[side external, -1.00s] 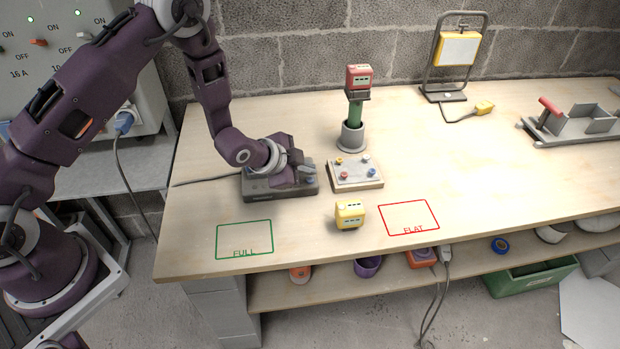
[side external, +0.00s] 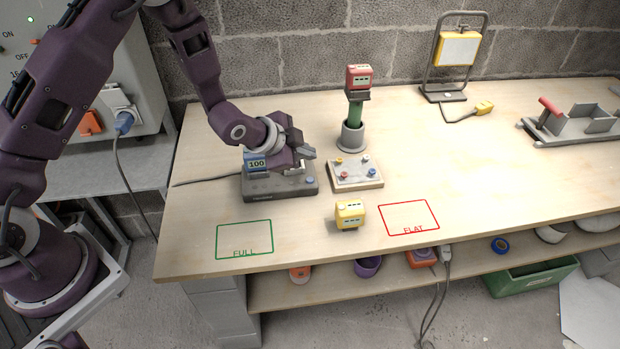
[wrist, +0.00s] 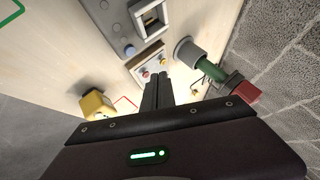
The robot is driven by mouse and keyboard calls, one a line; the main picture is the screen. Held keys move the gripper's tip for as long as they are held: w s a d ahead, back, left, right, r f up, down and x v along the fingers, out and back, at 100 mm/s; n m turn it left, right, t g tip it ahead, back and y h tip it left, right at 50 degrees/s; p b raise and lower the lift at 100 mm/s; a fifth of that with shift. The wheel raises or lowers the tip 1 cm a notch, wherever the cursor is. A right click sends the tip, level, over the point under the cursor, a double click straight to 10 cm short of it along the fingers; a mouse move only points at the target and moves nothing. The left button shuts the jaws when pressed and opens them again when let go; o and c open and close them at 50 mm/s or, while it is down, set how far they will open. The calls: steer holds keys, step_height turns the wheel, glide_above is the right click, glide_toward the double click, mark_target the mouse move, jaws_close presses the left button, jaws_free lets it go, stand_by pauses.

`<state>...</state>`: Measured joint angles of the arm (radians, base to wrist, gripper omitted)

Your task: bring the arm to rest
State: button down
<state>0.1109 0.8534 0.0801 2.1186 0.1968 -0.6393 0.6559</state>
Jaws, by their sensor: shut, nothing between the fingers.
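My gripper (side external: 308,153) is shut and empty. It hangs over the dark grey device (side external: 262,188) at the left of the bench, seemingly above its top and not holding anything. A blue display reading 100 (side external: 256,164) stands on that device, partly behind my gripper. In the wrist view the closed fingers (wrist: 160,78) point at the small board with coloured terminals (wrist: 147,66), and the grey device (wrist: 115,22) with an empty square frame lies beyond.
A yellow block (side external: 349,214) stands between the green FULL outline (side external: 244,240) and the red FLAT outline (side external: 409,217). A red block (side external: 359,76) tops a green post in a grey cup (side external: 351,136). A lamp (side external: 459,50) stands at the back. The right front bench is clear.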

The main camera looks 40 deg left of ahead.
stand_by(0.4)
steer(key=s+a+r+n+g+y, duration=0.1)
steer(key=s+a+r+n, duration=0.15)
steer(key=s+r, duration=0.55)
steer(key=s+a+r+n, duration=0.2)
steer(key=s+r+n, duration=0.15)
steer(key=r, duration=0.85)
steer(key=s+r+n+g, duration=0.1)
steer(key=s+r+n, duration=0.1)
steer(key=s, duration=0.9)
steer(key=s+r+n+g, duration=0.1)
steer(key=s+r+n, duration=0.1)
steer(key=s, duration=1)
steer(key=shift+s+n, duration=0.2)
steer(key=shift+n, duration=0.2)
steer(key=shift+r, duration=0.15)
